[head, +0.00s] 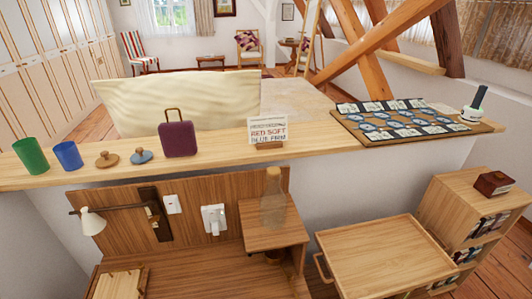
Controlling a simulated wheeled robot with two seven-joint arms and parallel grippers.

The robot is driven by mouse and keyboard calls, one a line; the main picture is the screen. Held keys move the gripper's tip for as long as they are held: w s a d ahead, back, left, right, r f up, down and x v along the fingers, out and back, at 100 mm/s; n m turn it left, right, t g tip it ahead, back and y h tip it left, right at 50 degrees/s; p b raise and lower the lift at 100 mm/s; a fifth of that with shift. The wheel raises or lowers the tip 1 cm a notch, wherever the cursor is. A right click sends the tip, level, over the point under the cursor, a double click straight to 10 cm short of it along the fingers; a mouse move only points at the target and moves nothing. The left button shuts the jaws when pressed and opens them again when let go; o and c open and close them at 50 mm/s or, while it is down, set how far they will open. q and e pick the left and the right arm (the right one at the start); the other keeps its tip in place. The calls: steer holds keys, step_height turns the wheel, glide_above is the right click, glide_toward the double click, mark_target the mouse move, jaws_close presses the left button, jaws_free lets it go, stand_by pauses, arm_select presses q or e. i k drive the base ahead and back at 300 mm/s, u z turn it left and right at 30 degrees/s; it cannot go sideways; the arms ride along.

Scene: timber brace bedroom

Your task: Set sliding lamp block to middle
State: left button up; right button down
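A wall lamp with a white shade (92,222) is at the lower left in the head view. Its dark arm (125,208) runs right from the shade to a dark upright rail (162,231) on the wooden panel (235,188). A small lamp block (152,208) sits on the rail where the arm meets it, seemingly near mid-height; its exact position is too small to tell. Neither of my grippers is in view.
A white switch (172,204) and a white socket (213,218) are right of the rail. A clear bottle (273,200) stands on a small cabinet (262,238). The ledge above (215,158) holds cups, lids, a purple bag (177,138) and a sign (268,132).

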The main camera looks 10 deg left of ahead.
mark_target(157, 208)
steer(key=u, duration=1.5)
